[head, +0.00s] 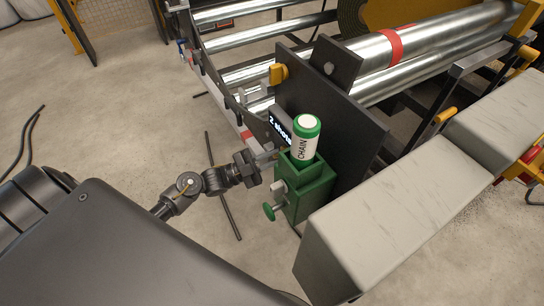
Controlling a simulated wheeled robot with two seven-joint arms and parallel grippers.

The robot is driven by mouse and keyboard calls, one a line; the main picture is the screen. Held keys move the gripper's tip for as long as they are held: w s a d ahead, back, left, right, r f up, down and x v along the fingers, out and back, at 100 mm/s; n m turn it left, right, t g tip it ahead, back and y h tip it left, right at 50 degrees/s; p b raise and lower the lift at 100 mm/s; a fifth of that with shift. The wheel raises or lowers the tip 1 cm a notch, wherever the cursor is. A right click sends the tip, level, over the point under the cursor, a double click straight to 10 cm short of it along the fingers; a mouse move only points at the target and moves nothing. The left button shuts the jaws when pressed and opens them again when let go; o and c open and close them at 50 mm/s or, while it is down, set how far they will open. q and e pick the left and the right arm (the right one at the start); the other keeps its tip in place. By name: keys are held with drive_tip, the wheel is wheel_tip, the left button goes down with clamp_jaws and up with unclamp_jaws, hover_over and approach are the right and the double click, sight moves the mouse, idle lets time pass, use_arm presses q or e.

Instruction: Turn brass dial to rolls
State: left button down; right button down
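I cannot make out a brass dial in the head view; the area behind my gripper is partly hidden. My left gripper (264,158) reaches in from the left beside the green holder (311,190). Its grey fingertips are small and partly hidden, so I cannot tell whether they are open or touching anything. A bottle labelled CHAIN (304,140), white with a green cap, stands upright in the holder. A small dark display (280,128) reading "2 shots" sits behind the bottle. My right gripper is not in view.
Shiny metal rollers (425,37) run behind a dark upright plate (330,110). Bare concrete floor (120,120) lies at left.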

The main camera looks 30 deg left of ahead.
use_arm(q)
drive_tip(key=n+t+y+p, duration=0.1)
drive_tip(key=n, duration=0.2)
drive_tip(key=n+t+y+p, duration=0.1)
drive_tip(key=n+t, duration=0.1)
drive_tip(key=n, duration=0.2)
drive_tip(key=shift+s+d+n+p, duration=0.1)
drive_tip(key=shift+d+n+p, duration=0.05)
drive_tip(key=shift+n+p, duration=0.2)
drive_tip(key=shift+n, duration=0.45)
drive_tip(key=shift+n+t+y+p, duration=0.65)
drive_tip(key=shift+n+y, duration=0.15)
drive_tip(key=shift+n, duration=0.4)
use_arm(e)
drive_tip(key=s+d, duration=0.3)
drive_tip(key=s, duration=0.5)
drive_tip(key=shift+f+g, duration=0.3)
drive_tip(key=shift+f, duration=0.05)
use_arm(q)
drive_tip(key=shift+f+n, duration=0.1)
drive_tip(key=shift+n, duration=0.2)
drive_tip(key=c, duration=1.4)
unclamp_jaws()
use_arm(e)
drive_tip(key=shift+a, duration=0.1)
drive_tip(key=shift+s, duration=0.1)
